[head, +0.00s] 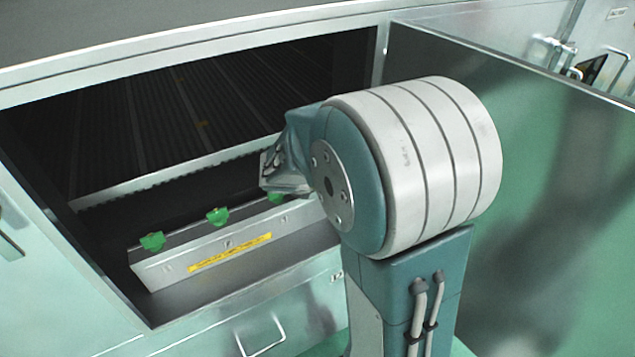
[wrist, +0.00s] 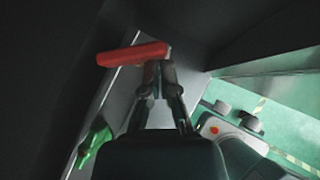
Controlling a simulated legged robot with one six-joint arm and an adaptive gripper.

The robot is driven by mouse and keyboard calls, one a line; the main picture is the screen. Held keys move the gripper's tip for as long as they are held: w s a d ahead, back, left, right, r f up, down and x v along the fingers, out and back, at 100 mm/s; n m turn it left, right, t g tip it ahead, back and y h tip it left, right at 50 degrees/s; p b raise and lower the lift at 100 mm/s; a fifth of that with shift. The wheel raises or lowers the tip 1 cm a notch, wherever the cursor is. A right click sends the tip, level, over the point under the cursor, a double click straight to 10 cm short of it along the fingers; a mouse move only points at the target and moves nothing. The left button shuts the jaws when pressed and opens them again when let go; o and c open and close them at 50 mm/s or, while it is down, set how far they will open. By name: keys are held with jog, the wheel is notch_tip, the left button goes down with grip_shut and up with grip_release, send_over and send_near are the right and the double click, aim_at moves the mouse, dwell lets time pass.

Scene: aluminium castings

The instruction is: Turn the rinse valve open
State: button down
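A red lever handle (wrist: 133,54) sits across the top of a grey metal panel in the wrist view. It looks like a valve handle; no label on it is readable. My gripper (wrist: 159,66) has its two fingers drawn together, tips at the right part of the red handle. I cannot tell whether they touch or pinch it. A green handle (wrist: 95,143) is on the same panel, to the left of the fingers. In the head view, green handles (head: 218,216) stand along the grey manifold (head: 165,270); my arm hides the red handle and the fingertips.
The manifold sits inside an open dark machine bay (head: 120,125), with a yellow label (head: 230,252) on its front. An open metal door (head: 560,200) stands to the right of my arm. A metal pull handle (head: 262,338) is below the opening.

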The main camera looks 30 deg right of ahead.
jog(key=shift+s+d, duration=0.1)
jog(key=shift+d, duration=0.15)
jog(key=n+t+y, duration=0.1)
jog(key=n, duration=0.1)
jog(key=d+n+t+y, duration=0.1)
jog(key=n, duration=0.1)
jog(key=shift+d+n+t, duration=0.1)
jog(key=shift+n+t, duration=0.2)
jog(key=shift+w+d, duration=0.25)
jog(key=shift+d, duration=0.2)
dwell(0.5)
jog(key=shift+w, duration=0.1)
dwell(0.3)
